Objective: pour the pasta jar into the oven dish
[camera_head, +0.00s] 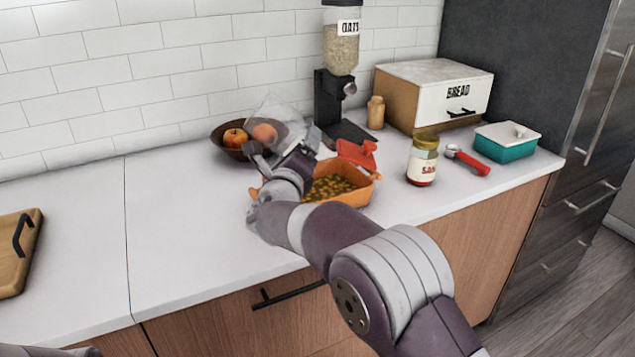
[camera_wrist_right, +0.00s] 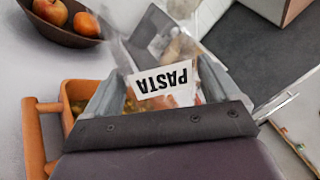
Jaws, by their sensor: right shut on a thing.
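The clear pasta jar (camera_head: 277,108) is in my right gripper (camera_head: 283,147), which is shut on it and holds it tilted above the counter, by the oven dish. Its PASTA label (camera_wrist_right: 165,79) reads upside down in the right wrist view, between the two fingers. The jar looks mostly see-through; its mouth is not clear to me. The orange oven dish (camera_head: 352,197) stands on the counter with small yellow-brown pasta pieces (camera_head: 328,187) in it. My right gripper and forearm hide its left part. My left gripper is not in view.
An oats dispenser (camera_head: 341,60), small tan jar (camera_head: 375,112), bread box (camera_head: 428,82), sauce jar (camera_head: 422,160), red-handled tool (camera_head: 468,160) and teal container (camera_head: 505,146) stand right. The left counter is mostly clear beyond a wooden board (camera_head: 12,268).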

